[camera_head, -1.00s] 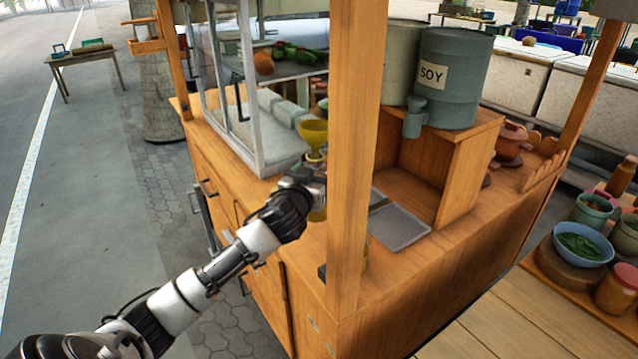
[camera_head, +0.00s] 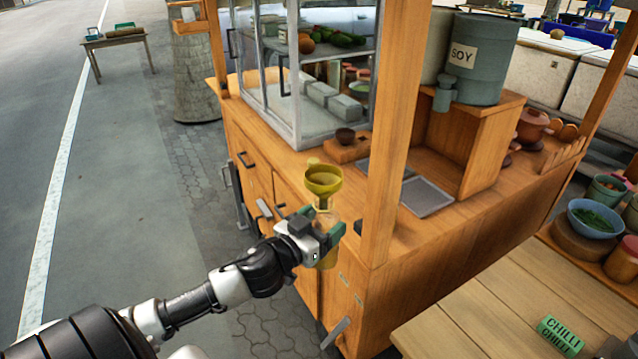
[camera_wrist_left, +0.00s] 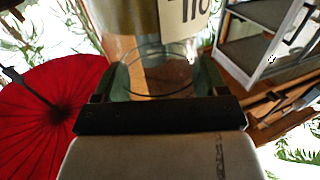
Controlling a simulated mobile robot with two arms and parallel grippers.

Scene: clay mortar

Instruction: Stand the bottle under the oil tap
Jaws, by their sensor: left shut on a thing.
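My left gripper (camera_head: 324,236) is shut on a clear bottle (camera_head: 328,260) with amber contents or tint, partly hidden by the fingers. A yellow funnel (camera_head: 323,181) sits on the bottle's top. The bottle is upright beside the cart counter's near left edge, left of the wooden post. In the left wrist view the bottle (camera_wrist_left: 165,70) is between the fingers, with an upside-down label that seems to read OIL. A tank (camera_head: 440,45) stands behind the post beside the SOY tank (camera_head: 478,58); its label is hidden. I cannot make out an oil tap. My right gripper is not in view.
The wooden post (camera_head: 397,130) stands between the bottle and the tank shelf (camera_head: 470,140). Below the tanks lies a grey metal tray (camera_head: 427,196) on the counter. A glass case (camera_head: 300,100) stands behind. A small dark bowl (camera_head: 345,136) sits near it.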

